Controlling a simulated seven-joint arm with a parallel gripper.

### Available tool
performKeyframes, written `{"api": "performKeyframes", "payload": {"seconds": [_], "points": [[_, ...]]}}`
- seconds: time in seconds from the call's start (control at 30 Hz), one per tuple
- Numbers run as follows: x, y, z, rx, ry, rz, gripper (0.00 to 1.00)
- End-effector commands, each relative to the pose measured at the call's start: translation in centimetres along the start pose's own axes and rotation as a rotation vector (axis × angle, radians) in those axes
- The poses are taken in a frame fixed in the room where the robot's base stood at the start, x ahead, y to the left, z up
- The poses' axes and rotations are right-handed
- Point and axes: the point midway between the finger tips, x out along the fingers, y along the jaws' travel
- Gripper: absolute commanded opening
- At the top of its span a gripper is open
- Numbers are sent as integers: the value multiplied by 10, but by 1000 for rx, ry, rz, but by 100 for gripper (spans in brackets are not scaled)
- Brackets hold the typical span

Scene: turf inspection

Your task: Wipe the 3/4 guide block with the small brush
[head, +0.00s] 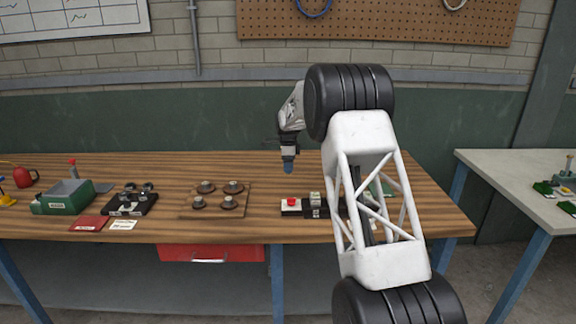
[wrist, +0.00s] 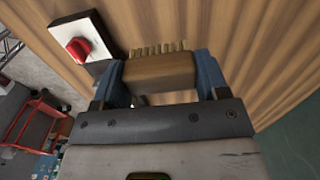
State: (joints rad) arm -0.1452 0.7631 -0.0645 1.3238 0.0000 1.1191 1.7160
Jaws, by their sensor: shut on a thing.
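My gripper (head: 288,165) hangs above the back part of the wooden bench, with its blue fingers pointing down. In the wrist view my gripper (wrist: 158,80) is shut on the small brush (wrist: 160,72), a wooden block with a row of tan bristles along its far edge. In the head view the brush is too small to make out. A small grey block (head: 315,199) stands on the bench, below and to the right of the gripper and apart from it. It may be the 3/4 guide block; I cannot read its marking. The wrist view does not clearly show it.
A white and black box with a red knob (head: 291,203) sits left of the grey block; the knob shows in the wrist view (wrist: 78,48). A board with several round pieces (head: 186,209), a black tray (head: 130,203) and a green bin (head: 62,197) stand further left.

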Motion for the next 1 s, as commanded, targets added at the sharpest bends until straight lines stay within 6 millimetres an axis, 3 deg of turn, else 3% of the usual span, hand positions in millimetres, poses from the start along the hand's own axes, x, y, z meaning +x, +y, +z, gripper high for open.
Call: {"api": "performKeyframes", "payload": {"seconds": [0.1, 0.27, 0.47, 0.67, 1.0], "points": [[0, 0, 0, 0, 0, 0, 49], [-1, 0, -2, 0, 0, 0, 49], [-5, 5, -20, 2, 0, 0, 49], [-13, 16, -57, 3, 0, -1, 49], [-27, 52, -143, 3, 0, 0, 49]]}}
